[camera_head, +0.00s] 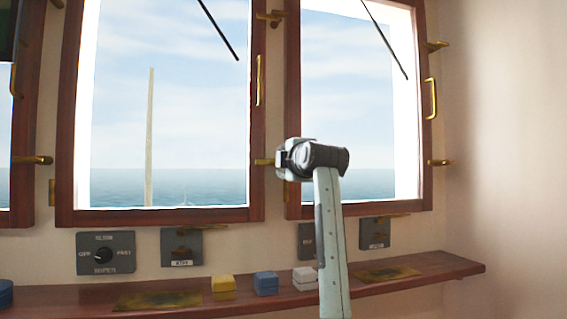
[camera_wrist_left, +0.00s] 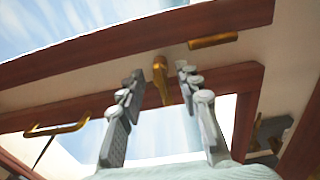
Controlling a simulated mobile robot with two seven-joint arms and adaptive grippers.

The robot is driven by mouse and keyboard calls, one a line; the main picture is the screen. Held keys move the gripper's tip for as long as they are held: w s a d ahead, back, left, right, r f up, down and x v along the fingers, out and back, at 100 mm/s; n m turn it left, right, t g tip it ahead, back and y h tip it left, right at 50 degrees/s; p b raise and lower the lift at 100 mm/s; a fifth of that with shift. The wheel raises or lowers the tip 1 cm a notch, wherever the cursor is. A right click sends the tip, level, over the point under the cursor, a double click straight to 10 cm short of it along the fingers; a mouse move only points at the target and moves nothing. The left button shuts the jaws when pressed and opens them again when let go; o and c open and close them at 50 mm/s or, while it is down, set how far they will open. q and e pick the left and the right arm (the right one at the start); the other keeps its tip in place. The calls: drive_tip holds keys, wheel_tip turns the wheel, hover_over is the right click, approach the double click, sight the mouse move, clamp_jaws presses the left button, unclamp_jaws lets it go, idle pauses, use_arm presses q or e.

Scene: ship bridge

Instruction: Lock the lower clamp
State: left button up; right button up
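The lower clamp (camera_head: 264,161) is a small brass piece between the two windows. In the camera_head view its left end shows over the wooden frame, and my left gripper (camera_head: 283,158) hides the rest. In the left wrist view the brass clamp (camera_wrist_left: 162,82) lies between the two fingers of the left gripper (camera_wrist_left: 161,73), with a visible gap on each side. The gripper is open. Another brass piece (camera_wrist_left: 213,40) lies just past the right finger in that view. My right gripper is not in view.
An upper brass clamp (camera_head: 270,17) and a brass handle (camera_head: 259,80) are above. More clamps (camera_head: 439,162) sit on the right window's right side. Below are control boxes (camera_head: 106,253) and a wooden shelf (camera_head: 440,264) with yellow (camera_head: 223,287), blue (camera_head: 266,283) and white (camera_head: 304,278) blocks.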

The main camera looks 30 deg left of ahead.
use_arm(q)
drive_tip(key=v, duration=1.2)
idle(0.4)
